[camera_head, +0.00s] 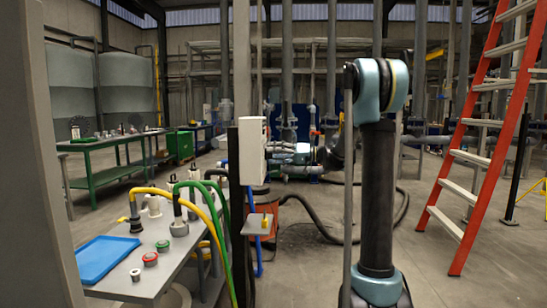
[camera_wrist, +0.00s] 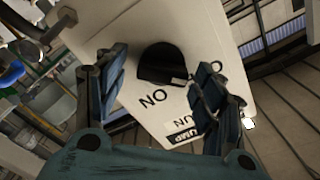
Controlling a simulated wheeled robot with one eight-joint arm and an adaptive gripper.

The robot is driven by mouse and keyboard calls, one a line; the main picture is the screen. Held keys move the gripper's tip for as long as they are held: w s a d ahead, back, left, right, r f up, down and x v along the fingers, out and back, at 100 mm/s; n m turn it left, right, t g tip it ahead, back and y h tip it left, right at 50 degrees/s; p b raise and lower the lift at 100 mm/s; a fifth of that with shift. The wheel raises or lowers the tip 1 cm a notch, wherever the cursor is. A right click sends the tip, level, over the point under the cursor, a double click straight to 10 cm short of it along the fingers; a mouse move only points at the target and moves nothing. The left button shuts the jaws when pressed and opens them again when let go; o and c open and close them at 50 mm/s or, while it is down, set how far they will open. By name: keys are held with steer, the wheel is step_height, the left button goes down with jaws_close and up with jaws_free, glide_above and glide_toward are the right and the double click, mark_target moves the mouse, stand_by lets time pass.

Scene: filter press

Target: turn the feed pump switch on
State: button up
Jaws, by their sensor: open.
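The pump switch is a black rotary knob (camera_wrist: 160,62) on the face of a white box. In the wrist view it has a light mark near its lower right edge, and ON lettering beside it appears upside down. A dark label below is partly hidden by a finger. The white box (camera_head: 251,150) shows edge-on in the head view, on a dark post; its knob cannot be made out there. My gripper (camera_wrist: 163,82) is open, with one finger to each side of the knob; contact cannot be told. The head view shows it small, right of the box.
A grey table (camera_head: 150,283) at the lower left holds a blue tray (camera_head: 107,258), buttons and hose fittings. Yellow and green hoses (camera_head: 222,230) run beside the post. An orange ladder (camera_head: 490,150) stands at the right. Floor between my arm and the ladder is mostly clear.

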steer(key=shift+a, duration=0.3)
steer(key=shift+c, duration=0.5)
steer(key=c, duration=1)
steer(key=shift+o, duration=0.2)
steer(key=shift+d, duration=0.1)
